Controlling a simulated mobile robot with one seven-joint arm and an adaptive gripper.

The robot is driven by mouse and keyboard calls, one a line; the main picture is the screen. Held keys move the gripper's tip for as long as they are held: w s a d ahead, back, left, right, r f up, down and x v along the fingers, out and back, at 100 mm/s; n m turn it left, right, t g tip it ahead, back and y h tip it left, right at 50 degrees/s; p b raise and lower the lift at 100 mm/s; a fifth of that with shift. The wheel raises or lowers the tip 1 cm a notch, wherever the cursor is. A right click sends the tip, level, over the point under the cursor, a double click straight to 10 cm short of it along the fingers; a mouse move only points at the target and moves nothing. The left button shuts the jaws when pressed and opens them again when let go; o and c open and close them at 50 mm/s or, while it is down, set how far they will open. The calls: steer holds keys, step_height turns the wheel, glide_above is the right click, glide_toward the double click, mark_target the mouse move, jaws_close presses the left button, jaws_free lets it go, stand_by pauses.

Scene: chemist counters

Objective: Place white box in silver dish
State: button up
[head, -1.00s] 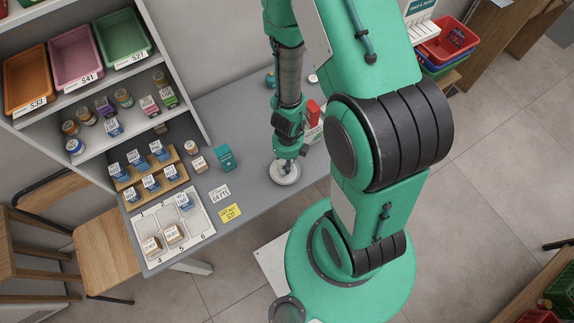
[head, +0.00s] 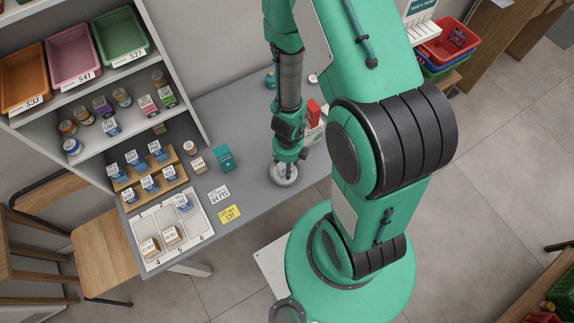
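The silver dish (head: 285,180) is a small round dish on the grey counter, near its front edge. My gripper (head: 284,170) points down right over the dish, with its fingertips at or just above it. The fingers are very small here and partly covered by the gripper body, so I cannot tell whether they are open or shut, or whether they hold a box. A white-and-red box (head: 314,130) stands behind my gripper, partly hidden by my arm. I cannot clearly pick out a plain white box.
A numbered white tray (head: 193,234) holds several small boxes at the counter's left end. Shelves with bins (head: 75,55) rise at the left.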

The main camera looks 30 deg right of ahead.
steer(key=shift+r, duration=0.1)
step_height(320, 180, up, 12)
steer(key=p, duration=0.8)
steer(key=shift+d, duration=0.1)
stand_by(0.6)
